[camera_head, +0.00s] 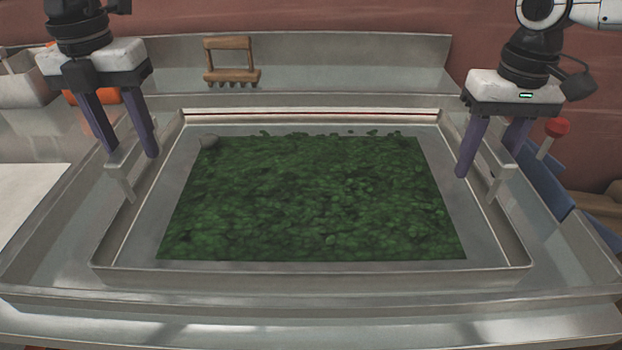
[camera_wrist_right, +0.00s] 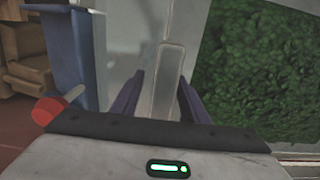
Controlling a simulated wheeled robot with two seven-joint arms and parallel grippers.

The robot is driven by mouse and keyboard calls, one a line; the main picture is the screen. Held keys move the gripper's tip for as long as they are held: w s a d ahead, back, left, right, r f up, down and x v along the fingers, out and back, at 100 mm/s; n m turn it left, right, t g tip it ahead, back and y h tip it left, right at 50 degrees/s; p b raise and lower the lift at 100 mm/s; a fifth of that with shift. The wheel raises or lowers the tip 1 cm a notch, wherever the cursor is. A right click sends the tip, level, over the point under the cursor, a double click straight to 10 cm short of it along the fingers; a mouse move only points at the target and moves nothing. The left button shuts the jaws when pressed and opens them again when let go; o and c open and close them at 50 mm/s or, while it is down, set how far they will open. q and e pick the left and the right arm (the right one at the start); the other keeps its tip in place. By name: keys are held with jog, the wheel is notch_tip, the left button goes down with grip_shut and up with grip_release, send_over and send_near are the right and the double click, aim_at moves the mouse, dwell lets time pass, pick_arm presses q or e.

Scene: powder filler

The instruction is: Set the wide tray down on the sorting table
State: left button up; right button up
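The wide tray (camera_head: 310,268) is a shallow grey metal tray filled with green leaves (camera_head: 310,200). It lies level inside the raised rim of the metal sorting table (camera_head: 300,300) and appears to rest on it. My left gripper (camera_head: 127,155) is open, its purple fingers apart on either side of the tray's left handle (camera_head: 124,180). My right gripper (camera_head: 482,160) is open above the right handle (camera_head: 497,178). In the right wrist view, that handle (camera_wrist_right: 168,80) stands between the two fingers with a gap visible on one side.
A wooden rake-like tool (camera_head: 231,62) leans at the table's back ledge. A red knob (camera_head: 557,127) and a blue panel (camera_head: 540,180) stand right of the table. A grey bin (camera_head: 25,85) is at far left.

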pick_arm(q)
jog(key=shift+d, duration=0.1)
pick_arm(e)
jog(key=shift+a, duration=0.1)
pick_arm(q)
jog(key=shift+r, duration=0.3)
pick_arm(e)
notch_tip(320, 180, up, 12)
pick_arm(q)
notch_tip(320, 180, up, 11)
jog(key=shift+r, duration=0.2)
dwell(0.4)
